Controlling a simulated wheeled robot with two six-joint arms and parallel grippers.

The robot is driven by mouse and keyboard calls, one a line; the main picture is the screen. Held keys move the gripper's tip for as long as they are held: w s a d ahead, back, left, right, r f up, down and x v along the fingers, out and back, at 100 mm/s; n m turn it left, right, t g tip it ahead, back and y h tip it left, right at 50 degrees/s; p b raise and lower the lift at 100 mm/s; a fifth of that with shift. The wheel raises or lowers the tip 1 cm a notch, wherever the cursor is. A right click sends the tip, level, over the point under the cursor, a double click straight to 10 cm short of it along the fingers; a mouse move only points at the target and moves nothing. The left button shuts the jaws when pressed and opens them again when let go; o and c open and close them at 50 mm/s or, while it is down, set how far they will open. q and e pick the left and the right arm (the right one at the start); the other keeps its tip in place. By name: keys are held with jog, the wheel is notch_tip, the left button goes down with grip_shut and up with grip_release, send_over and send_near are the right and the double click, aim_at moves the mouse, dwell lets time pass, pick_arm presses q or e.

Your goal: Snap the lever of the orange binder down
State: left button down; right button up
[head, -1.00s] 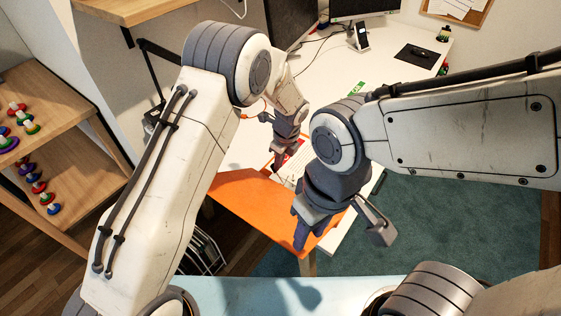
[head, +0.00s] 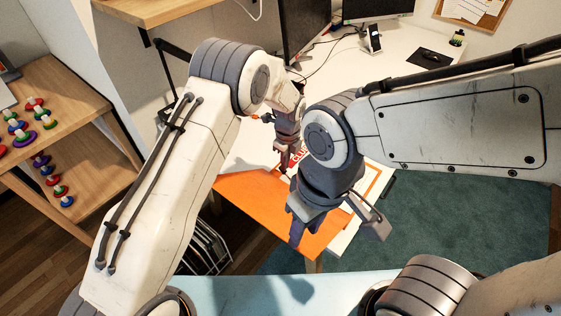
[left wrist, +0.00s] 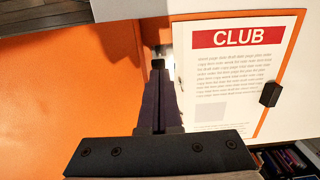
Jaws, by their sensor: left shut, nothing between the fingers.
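The orange binder lies open on the white desk, its bare orange cover (head: 265,205) toward me in the head view. In the left wrist view the cover (left wrist: 60,90) is on the left, and a sheet headed CLUB (left wrist: 240,85) lies on the right. My left gripper (head: 285,166) is over the binder, between cover and sheet. In the left wrist view its fingers (left wrist: 159,70) are together and empty. They hide most of the strip there, and I cannot make out the lever. My right gripper (head: 337,232) is lower, fingers spread and empty, near the cover's right edge.
A monitor (head: 305,30), a phone on a stand (head: 374,38) and a black pad (head: 429,56) stand at the back of the desk. A wooden shelf (head: 100,185) with colored rings is at the left. My right arm covers the desk's right part.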

pick_arm(q)
jog(key=shift+w+a+f, duration=0.2)
pick_arm(e)
jog(key=shift+a, duration=0.2)
pick_arm(q)
jog(key=shift+w+a+f+b, duration=0.6)
jog(key=shift+a+f, duration=0.05)
jog(key=shift+a, duration=0.15)
pick_arm(e)
jog(key=shift+f, duration=0.5)
jog(key=shift+a, duration=0.1)
pick_arm(q)
jog(key=shift+s+d+r, duration=0.1)
jog(key=shift+d, duration=0.05)
pick_arm(e)
jog(key=shift+r, duration=0.1)
pick_arm(q)
jog(key=shift+s+d+r, duration=0.1)
jog(key=shift+s+d, duration=0.3)
jog(key=shift+d, duration=0.1)
pick_arm(e)
jog(key=shift+r, duration=0.15)
